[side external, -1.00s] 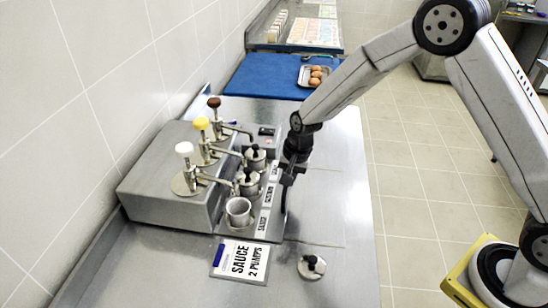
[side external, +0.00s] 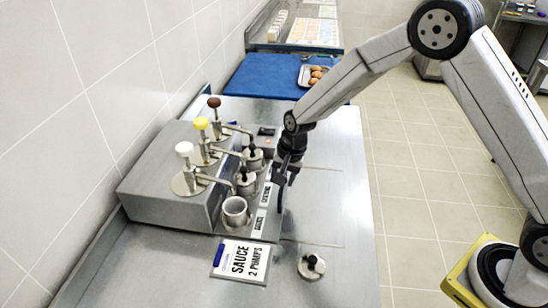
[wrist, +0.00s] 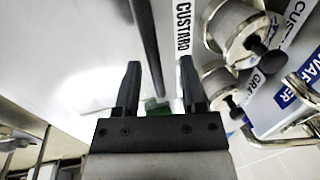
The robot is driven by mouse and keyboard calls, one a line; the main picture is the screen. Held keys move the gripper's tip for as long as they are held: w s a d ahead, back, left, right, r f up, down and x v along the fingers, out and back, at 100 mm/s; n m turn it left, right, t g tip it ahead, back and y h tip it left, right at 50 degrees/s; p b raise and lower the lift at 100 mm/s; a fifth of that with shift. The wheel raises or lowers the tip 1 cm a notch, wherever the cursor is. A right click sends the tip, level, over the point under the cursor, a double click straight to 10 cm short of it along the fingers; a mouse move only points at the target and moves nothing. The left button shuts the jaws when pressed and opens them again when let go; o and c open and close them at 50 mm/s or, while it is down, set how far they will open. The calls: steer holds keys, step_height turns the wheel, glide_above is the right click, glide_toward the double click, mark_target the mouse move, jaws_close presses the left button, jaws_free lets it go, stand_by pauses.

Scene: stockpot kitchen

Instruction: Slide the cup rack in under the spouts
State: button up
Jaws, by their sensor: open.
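The cup rack (side external: 266,228) is a metal tray at the open side of the pump box (side external: 150,190), labelled SAUCE and CUSTARD in the side view. It holds an open cup (side external: 235,211) in front and lidded cups (side external: 246,184) behind. Three spouts, from pumps with white (side external: 184,149), yellow (side external: 201,123) and brown knobs, reach over the cup row. My gripper (side external: 286,180) is low at the rack's right side. In the wrist view my gripper (wrist: 158,68) is open, with a dark bar (wrist: 147,45) along the rack's edge between its fingers; contact is unclear.
A loose lid (side external: 311,267) lies on the counter at front right. A sign reading SAUCE 2 PUMPS (side external: 241,261) lies before the rack. A blue mat (side external: 260,75) and a tray of eggs (side external: 308,76) are at the back. The counter right of the rack is clear.

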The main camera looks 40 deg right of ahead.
steer(key=shift+r, duration=0.1)
step_height(320, 180, up, 8)
steer(key=s+d, duration=0.1)
steer(key=shift+f, duration=0.25)
stand_by(0.5)
steer(key=s+d+r+n, duration=0.1)
steer(key=s+d+n, duration=0.3)
steer(key=s, duration=0.6)
steer(key=s+d+n+t+h, duration=0.1)
steer(key=s+d+n, duration=0.3)
steer(key=s, duration=0.6)
steer(key=shift+d+r+n+h, duration=0.25)
steer(key=shift+r+n+h, duration=0.1)
steer(key=shift+n, duration=0.15)
